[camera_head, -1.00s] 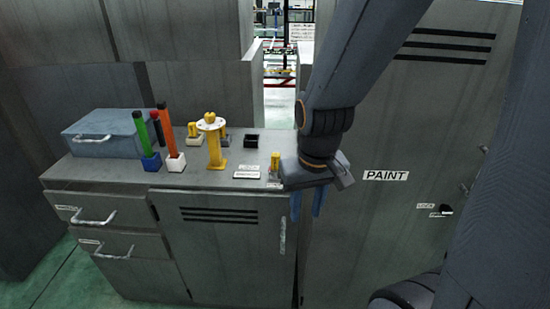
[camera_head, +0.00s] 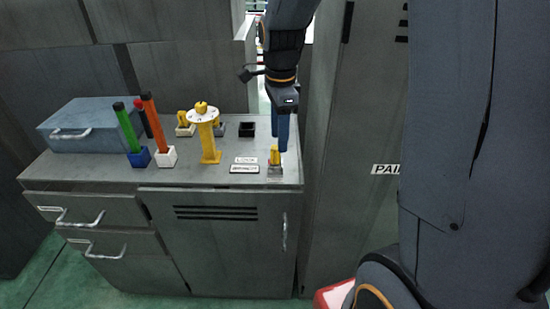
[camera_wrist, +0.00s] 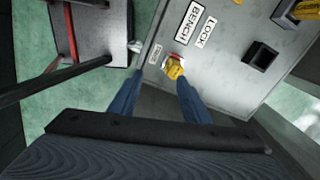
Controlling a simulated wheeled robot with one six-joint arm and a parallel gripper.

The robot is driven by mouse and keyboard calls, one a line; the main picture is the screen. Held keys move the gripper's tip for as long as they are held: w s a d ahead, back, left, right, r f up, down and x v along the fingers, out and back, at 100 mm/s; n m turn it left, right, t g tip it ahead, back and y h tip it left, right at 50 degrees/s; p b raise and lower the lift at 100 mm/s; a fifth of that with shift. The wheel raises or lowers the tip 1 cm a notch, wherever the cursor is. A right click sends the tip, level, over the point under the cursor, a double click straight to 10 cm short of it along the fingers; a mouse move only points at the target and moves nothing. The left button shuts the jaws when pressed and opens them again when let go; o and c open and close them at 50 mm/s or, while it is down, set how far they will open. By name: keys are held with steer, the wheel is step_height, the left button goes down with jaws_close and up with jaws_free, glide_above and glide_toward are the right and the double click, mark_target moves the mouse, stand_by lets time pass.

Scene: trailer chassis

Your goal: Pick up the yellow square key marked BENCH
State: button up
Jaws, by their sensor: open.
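A small yellow key-like piece (camera_head: 275,156) stands upright in a small grey holder near the front right corner of the cabinet top. In the wrist view the yellow piece (camera_wrist: 174,70) shows with a bit of red beside it; I cannot read a mark on it. My gripper (camera_head: 284,135) is open, blue fingers pointing down, just above and behind the piece in the head view. In the wrist view my gripper (camera_wrist: 155,83) has the piece ahead of its fingertips, nearer the right finger. Nothing is between the fingers.
Plates reading BENCH (camera_wrist: 187,22) and LOCK (camera_wrist: 206,33) lie beside the piece. A yellow flanged post (camera_head: 208,140), a black square socket (camera_head: 248,129), coloured handles (camera_head: 158,128) and a blue-grey box (camera_head: 85,128) share the cabinet top. A tall PAINT cabinet (camera_head: 350,130) stands right.

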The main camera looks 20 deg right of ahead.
mark_target(276, 147)
steer(key=w+m, duration=0.1)
steer(key=m, duration=0.1)
steer(key=w+m, duration=0.1)
steer(key=shift+w+r+m, duration=0.3)
steer(key=shift+r+m, duration=0.05)
steer(key=shift+m, duration=0.05)
steer(key=shift+w, duration=0.1)
steer(key=shift+w+f+p, duration=0.2)
steer(key=shift+f+p, duration=1.3)
steer(key=shift+f, duration=2.35)
jaws_close()
steer(key=shift+r, duration=0.15)
